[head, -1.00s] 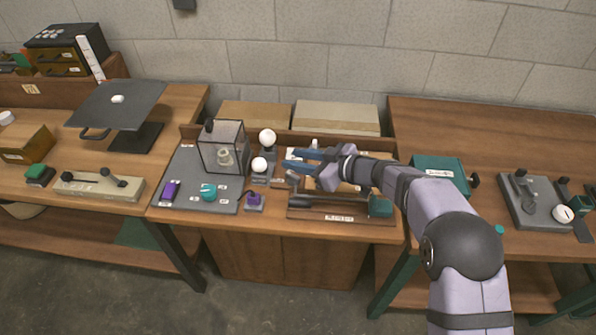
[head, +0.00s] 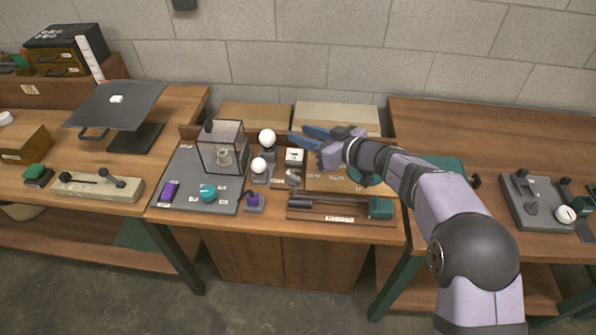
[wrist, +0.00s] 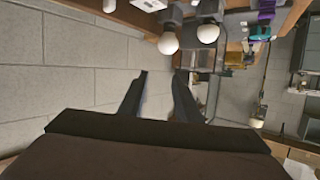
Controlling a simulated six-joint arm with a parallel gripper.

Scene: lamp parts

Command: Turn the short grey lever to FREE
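A short grey lever-like part (head: 293,177) stands on the middle bench in the head view, left of the wooden board. I cannot read any FREE marking beside it, and its setting is too small to tell. My gripper (head: 297,133) is above and behind it, apart from it, with its two blue fingers pointing left. In the wrist view, my gripper (wrist: 161,73) has its dark fingers apart with nothing between them.
Two white bulbs (head: 267,137) (head: 259,165) on stands and a glass case (head: 221,148) are left of the lever. A long dark tool with a green end block (head: 381,207) lies in front. Other levers stand on a beige box (head: 98,187) and a grey plate (head: 537,203).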

